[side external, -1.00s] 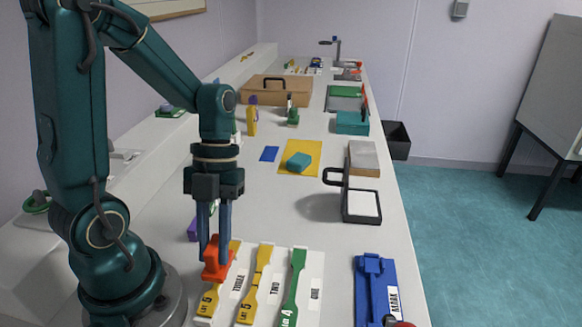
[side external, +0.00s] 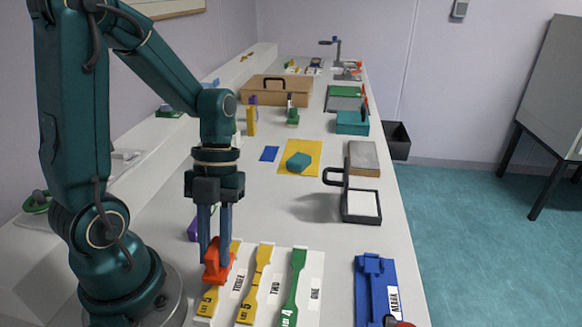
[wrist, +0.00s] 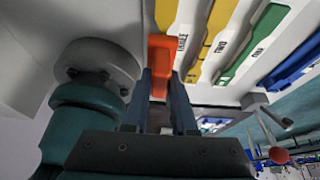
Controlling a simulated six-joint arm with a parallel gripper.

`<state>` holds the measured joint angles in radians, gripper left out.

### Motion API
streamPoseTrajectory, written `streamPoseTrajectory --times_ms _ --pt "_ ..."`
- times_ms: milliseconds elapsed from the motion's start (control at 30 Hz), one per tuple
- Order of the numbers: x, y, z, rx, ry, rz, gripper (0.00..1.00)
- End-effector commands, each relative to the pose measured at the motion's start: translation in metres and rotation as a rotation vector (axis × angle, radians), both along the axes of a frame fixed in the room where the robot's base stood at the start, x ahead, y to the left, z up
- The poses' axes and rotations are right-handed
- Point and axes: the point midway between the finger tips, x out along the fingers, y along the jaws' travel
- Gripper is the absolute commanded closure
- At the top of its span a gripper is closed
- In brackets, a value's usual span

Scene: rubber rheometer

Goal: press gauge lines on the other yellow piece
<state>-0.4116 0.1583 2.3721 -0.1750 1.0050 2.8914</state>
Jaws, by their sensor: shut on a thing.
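My gripper (side external: 216,240) is shut on an orange-red stamp (side external: 217,262), which also shows between the fingers in the wrist view (wrist: 160,60). The stamp is upright over the yellow piece marked THREE (side external: 207,300) and covers its middle; I cannot tell whether it touches. Beside it on the white board lie the yellow piece marked TWO (side external: 255,287) and the green piece marked ONE (side external: 293,290). The yellow piece at TWO has thin dark marks across its narrow part.
A blue fixture labelled MARK (side external: 372,290) stands right of the board, with a red knob (side external: 402,324) at its front.

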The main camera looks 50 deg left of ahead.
Motion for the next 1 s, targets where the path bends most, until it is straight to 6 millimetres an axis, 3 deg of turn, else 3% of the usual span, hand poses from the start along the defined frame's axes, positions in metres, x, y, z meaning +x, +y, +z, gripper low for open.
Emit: streamPoseTrajectory --times_ms 533,1000 --pt "0.001 0.001 0.001 0.003 -0.003 -0.001 1.0" --pt "0.001 0.0 0.036 0.002 -0.005 0.001 1.0"
